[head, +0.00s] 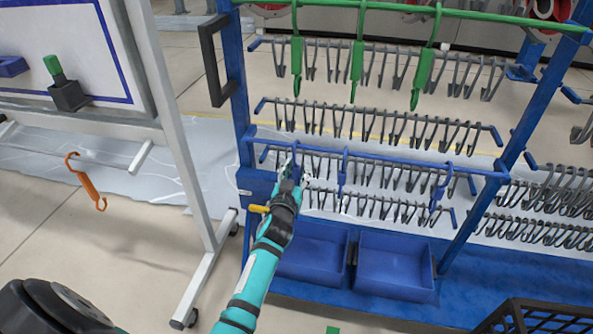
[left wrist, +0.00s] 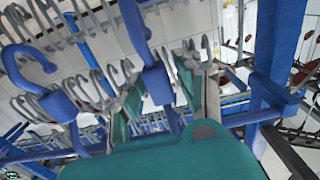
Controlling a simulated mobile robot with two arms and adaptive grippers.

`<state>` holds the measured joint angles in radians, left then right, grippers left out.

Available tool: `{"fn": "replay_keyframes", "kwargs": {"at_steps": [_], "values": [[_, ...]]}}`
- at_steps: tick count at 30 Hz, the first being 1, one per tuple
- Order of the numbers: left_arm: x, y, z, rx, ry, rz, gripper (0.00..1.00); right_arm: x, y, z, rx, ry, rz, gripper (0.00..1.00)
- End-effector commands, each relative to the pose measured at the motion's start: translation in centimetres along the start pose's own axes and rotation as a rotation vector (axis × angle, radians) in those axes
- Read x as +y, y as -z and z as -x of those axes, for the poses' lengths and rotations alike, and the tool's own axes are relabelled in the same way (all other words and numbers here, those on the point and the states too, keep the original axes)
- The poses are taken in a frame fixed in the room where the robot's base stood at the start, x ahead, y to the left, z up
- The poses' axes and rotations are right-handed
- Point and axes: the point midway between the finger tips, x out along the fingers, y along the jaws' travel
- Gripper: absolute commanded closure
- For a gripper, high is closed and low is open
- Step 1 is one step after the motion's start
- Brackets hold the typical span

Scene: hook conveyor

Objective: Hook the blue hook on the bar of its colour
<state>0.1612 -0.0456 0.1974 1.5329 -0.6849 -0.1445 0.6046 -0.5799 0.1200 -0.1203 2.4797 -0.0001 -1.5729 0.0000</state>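The blue bar (head: 390,159) crosses the blue rack. Blue hooks hang on it: one (head: 342,172) near the middle and one (head: 440,190) farther right. My left gripper (head: 289,176) is at the left end of the bar, at another blue hook (head: 295,158), which it partly hides. In the left wrist view, a blue hook (left wrist: 156,84) stands between the spread fingers of my left gripper (left wrist: 165,100), with a gap visible on its right side. Another blue hook (left wrist: 58,104) shows to the left, outside the fingers. My right gripper is not in view.
A green bar (head: 400,7) with green hooks (head: 357,60) is above. Rows of grey hooks (head: 380,120) hang behind. Blue bins (head: 395,265) stand below. A black crate (head: 540,318) is at lower right.

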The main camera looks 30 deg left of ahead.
Motion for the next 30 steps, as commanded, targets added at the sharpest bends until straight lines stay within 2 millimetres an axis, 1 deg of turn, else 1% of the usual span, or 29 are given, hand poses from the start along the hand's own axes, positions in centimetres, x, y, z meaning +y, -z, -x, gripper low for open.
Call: {"fn": "replay_keyframes", "kwargs": {"at_steps": [1,2,10,14,17,24,27,30], "values": [[0.0,0.1,0.0,0.001,0.0,0.0,0.57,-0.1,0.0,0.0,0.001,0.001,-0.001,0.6],[0.0,0.1,0.0,0.001,0.0,0.0,0.55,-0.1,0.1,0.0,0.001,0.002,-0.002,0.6],[0.0,0.1,0.1,0.001,0.0,0.0,0.55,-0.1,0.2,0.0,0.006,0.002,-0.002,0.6],[0.0,0.0,1.2,0.001,0.0,0.0,0.55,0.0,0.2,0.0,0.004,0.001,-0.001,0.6],[0.0,-0.1,3.0,-0.001,0.0,0.0,0.55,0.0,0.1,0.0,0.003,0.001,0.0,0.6],[0.0,-0.1,8.2,-0.001,0.0,0.002,0.55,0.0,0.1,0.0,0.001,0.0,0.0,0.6],[0.0,0.0,9.9,0.0,0.0,0.001,0.55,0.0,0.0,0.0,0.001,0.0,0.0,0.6],[0.0,0.0,11.1,0.001,-0.001,0.002,0.55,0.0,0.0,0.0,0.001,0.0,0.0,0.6]]}}
